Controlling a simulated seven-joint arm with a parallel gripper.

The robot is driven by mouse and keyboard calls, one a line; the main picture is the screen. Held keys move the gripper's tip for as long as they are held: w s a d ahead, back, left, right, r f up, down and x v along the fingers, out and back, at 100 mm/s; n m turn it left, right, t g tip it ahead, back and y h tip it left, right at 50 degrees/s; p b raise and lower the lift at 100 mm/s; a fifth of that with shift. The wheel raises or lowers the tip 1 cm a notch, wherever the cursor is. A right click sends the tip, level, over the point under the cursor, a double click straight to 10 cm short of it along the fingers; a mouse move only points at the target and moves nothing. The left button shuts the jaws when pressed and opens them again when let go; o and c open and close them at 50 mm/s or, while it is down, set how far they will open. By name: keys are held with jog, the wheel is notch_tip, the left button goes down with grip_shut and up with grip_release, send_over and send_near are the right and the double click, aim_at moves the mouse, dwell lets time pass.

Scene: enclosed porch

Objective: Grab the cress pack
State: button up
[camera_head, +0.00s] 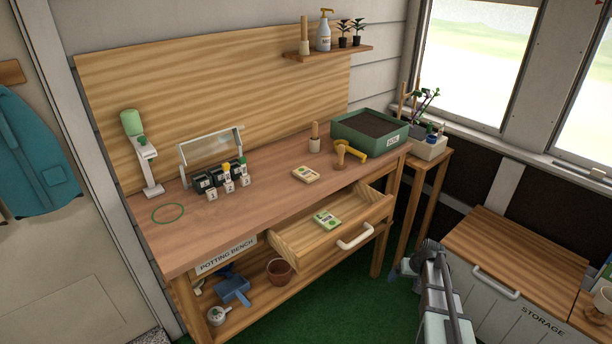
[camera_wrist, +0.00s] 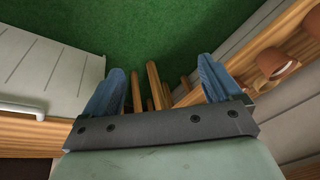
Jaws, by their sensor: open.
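Two flat seed packs show in the head view, and their print is too small to tell which is cress. A cream pack with a green mark (camera_head: 306,174) lies on the bench top. A green and white pack (camera_head: 327,219) lies inside the open drawer (camera_head: 290,246) below it. My gripper (camera_wrist: 163,88) is open and empty in the wrist view, its two blue fingers apart over green floor and wooden legs. In the head view my arm is at the lower right, right of the drawer and apart from both packs.
The drawer juts out from the potting bench (camera_head: 230,205), its white handle (camera_head: 355,237) at the front. A storage cabinet (camera_head: 510,260) is at right.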

jog(key=w+d+r+t, duration=0.2)
jog(key=w+d+r, duration=0.2)
jog(key=w+r, duration=0.3)
jog(key=w+d+r+t, duration=0.1)
jog(key=w+d+r, duration=0.3)
jog(key=r, duration=0.5)
notch_tip(320, 180, up, 27)
jog(key=n+g+y, duration=0.1)
jog(key=n+g, duration=0.2)
jog(key=n, duration=0.7)
send_over(306, 173)
jog(key=s+d, duration=0.4)
jog(key=x, duration=1.3)
jog(key=shift+w+r, duration=0.15)
jog(key=shift+w, duration=0.1)
jog(key=c, duration=1.1)
jog(key=shift+r, duration=0.1)
